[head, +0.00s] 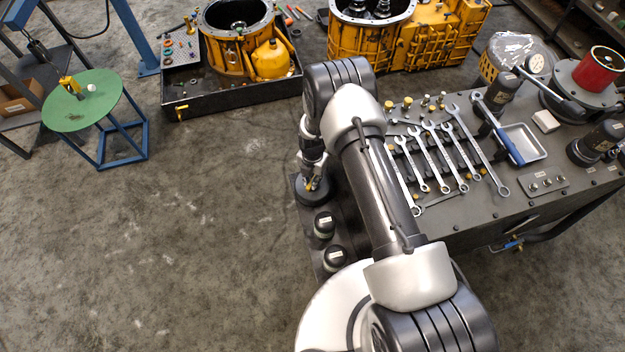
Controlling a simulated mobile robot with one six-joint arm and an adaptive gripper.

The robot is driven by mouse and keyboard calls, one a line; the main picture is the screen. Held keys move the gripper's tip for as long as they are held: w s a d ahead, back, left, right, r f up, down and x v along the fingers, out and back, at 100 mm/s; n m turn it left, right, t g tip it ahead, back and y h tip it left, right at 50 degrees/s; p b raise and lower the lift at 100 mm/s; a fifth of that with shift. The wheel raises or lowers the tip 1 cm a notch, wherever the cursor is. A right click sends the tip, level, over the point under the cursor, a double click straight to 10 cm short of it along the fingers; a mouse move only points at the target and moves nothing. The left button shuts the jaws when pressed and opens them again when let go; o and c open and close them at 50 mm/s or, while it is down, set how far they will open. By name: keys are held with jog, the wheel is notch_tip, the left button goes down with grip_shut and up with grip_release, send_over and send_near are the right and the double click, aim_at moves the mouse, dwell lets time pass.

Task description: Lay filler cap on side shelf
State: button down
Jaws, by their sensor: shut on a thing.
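My gripper (314,183) points down over the side shelf (347,214), the dark ledge along the left end of the workbench. It is shut on a small orange-brown piece that I take for the filler cap (310,187). The fingers and wrist partly hide the cap. A round black disc-like base (312,198) lies directly under the fingers at the shelf's far end. I cannot tell whether the cap touches it.
Two black labelled round pieces stand nearer on the shelf, a far one (325,223) and a near one (335,257). My arm crosses above the bench (470,222), which holds several wrenches (432,160) and a white-blue tray (523,143).

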jog(key=shift+f, duration=0.3)
jog(key=shift+f, duration=0.2)
jog(key=c, duration=1.6)
grip_release()
jog(key=shift+r, duration=0.1)
